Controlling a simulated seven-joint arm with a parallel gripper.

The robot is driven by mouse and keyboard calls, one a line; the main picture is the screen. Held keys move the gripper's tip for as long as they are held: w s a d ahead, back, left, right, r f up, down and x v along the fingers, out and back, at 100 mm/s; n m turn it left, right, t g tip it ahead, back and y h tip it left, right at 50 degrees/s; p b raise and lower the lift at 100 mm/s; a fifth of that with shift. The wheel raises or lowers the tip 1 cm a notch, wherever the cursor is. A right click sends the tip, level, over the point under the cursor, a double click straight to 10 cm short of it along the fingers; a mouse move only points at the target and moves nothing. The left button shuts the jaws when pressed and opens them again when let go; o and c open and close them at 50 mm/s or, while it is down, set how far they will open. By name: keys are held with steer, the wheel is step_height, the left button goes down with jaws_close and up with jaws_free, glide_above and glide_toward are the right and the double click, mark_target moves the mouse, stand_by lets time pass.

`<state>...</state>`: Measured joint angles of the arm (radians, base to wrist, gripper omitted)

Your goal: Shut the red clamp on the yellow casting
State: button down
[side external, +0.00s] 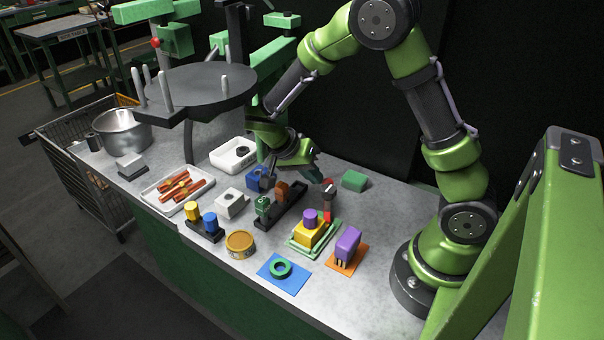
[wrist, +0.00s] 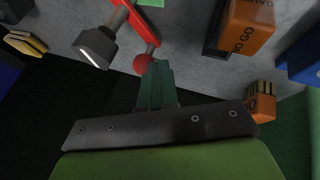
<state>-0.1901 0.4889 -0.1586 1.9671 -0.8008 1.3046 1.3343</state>
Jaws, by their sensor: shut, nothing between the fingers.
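The yellow casting (side external: 307,234) sits in a light green frame on the bench in the side view, with a purple cylinder on top. The red clamp (side external: 327,216) stands just behind it. Its dark arm (side external: 330,199) rises upright, apart from the casting's top. In the wrist view the clamp's red lever (wrist: 128,22) ends in a red ball (wrist: 142,63), with a dark block (wrist: 95,46) beside it. My gripper (side external: 317,176) is shut and empty above and behind the clamp. Its teal fingers (wrist: 156,72) appear close to the ball; contact cannot be told.
A brown gauge block (side external: 282,189) in a dark stand is left of the clamp; it reads "NO GO" in the wrist view (wrist: 249,25). A purple block (side external: 347,243) stands on an orange mat at front right. A green block (side external: 354,181) lies behind. Bare bench lies right of the clamp.

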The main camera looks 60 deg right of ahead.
steer(key=m, duration=0.1)
steer(key=s+d+m+g+y, duration=0.1)
steer(key=shift+d+m, duration=0.2)
steer(key=shift+m, duration=0.2)
steer(key=shift+s+d+m+g+y, duration=0.3)
steer(key=shift+s+m+y, duration=0.1)
steer(key=shift+m, duration=0.4)
steer(key=shift+s+d+m+g+y, duration=0.3)
steer(key=shift+m+y, duration=0.1)
steer(key=shift+m, duration=0.4)
steer(key=r, duration=0.2)
steer(key=s+r, duration=0.1)
steer(key=shift+a+r, duration=0.25)
steer(key=shift+r, duration=0.15)
steer(key=s+a+r, duration=0.1)
steer(key=s+a, duration=0.3)
steer(key=s, duration=1)
steer(key=shift+a, duration=0.2)
steer(key=shift+s+r, duration=0.1)
